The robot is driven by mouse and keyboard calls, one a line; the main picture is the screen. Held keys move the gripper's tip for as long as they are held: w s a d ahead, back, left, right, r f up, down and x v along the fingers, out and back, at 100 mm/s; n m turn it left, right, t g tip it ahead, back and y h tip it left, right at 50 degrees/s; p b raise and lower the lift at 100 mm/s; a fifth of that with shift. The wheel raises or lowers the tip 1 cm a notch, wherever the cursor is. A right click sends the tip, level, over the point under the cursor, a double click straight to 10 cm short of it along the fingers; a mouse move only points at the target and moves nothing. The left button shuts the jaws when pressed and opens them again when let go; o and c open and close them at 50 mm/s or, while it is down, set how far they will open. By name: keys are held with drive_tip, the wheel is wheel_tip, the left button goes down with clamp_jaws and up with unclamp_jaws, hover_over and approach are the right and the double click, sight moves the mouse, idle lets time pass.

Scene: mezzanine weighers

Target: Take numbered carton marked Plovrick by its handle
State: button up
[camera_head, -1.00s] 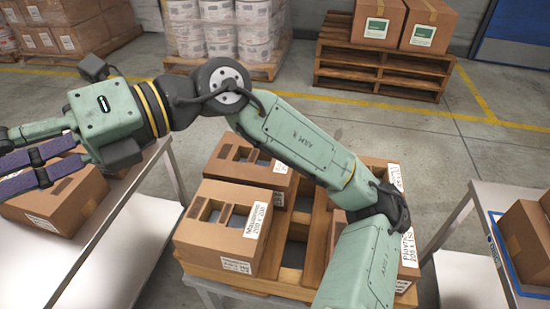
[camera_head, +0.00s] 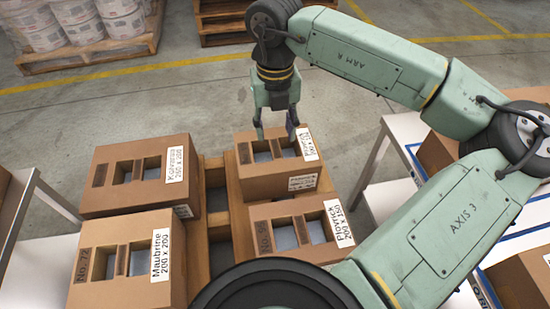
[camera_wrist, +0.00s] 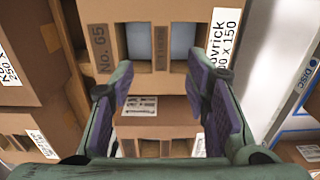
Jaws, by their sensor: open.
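The Plovrick carton (camera_head: 288,210) is brown, with a white label reading Plovrick 200 x 150. It stands at the near right of a group of cartons on a wooden pallet. Its top has two openings with a handle strip (camera_head: 301,234) between them. In the wrist view the carton (camera_wrist: 128,28) fills the top middle, marked No. 65, its label partly cut off. My gripper (camera_head: 275,126) points down with its fingers spread, over the far right carton, beyond the Plovrick one. In the wrist view the open, empty gripper (camera_wrist: 160,75) appears just below the Plovrick carton's openings.
The far right carton (camera_head: 300,166) is below my gripper. A far left carton (camera_head: 132,198) and the Maubrine carton (camera_head: 125,280) stand to the left. A slatted gap (camera_head: 218,215) separates the columns. Tables flank the pallet; open floor (camera_head: 150,105) lies behind.

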sight(276, 148)
drive_tip(key=f+p, duration=0.2)
drive_tip(key=f, duration=0.6)
drive_tip(key=shift+w, duration=0.2)
clamp_jaws()
idle(0.9)
